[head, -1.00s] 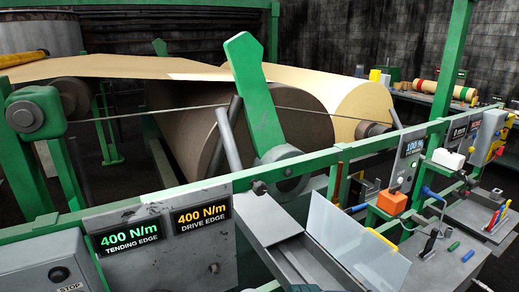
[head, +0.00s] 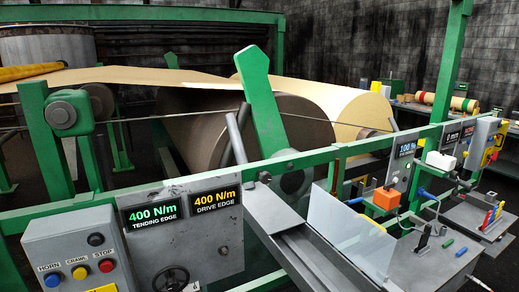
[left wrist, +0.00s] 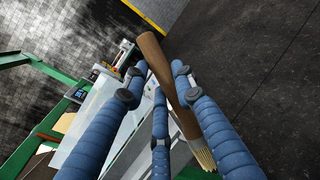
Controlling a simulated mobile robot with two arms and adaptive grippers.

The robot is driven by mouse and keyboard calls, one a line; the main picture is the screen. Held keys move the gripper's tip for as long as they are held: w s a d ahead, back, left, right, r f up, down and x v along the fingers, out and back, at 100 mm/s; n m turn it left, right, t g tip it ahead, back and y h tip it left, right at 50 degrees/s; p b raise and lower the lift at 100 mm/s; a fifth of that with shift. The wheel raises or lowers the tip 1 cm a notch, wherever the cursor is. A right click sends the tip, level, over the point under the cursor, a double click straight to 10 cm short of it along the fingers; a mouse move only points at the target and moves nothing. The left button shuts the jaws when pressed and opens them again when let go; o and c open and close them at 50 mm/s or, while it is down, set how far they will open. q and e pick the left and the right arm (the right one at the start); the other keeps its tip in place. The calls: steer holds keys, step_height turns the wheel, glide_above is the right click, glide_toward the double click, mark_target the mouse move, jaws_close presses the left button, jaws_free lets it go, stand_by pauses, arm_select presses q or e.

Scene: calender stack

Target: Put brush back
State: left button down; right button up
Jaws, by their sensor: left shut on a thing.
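The brush (left wrist: 154,58) shows in the left wrist view, with a brown handle running from the top middle down to pale bristles (left wrist: 203,157) at the lower right. My left gripper (left wrist: 157,86) has blue padded fingers closed around the handle. The handle is partly hidden by the fingers. The brush is held in the air, tilted across the picture, with dark floor behind it. Neither gripper nor the brush shows in the head view. My right gripper is in no view.
A green rail (head: 290,164) crosses before large paper rolls (head: 330,108). A grey shelf (head: 428,262) with small tools stands at right, beside a clear panel (head: 345,225). A control box (head: 68,247) with buttons is at lower left. Dark floor is open at lower right.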

arm_select(q)
steer(key=a+f+n+t+y+b, duration=0.1)
steer(key=a+f+n+t+b, duration=0.2)
steer(key=a, duration=0.9)
steer(key=a+f+n+t+y+b, duration=0.1)
steer(key=a+f+t+b, duration=0.4)
steer(key=a, duration=0.8)
steer(key=s+a+n+y+b, duration=0.1)
steer(key=s+a+b, duration=0.3)
steer(key=a, duration=0.9)
steer(key=s, duration=0.3)
steer(key=shift+s+a+r+g, duration=0.3)
steer(key=shift+s+a+r, duration=0.05)
steer(key=shift+s+a, duration=0.05)
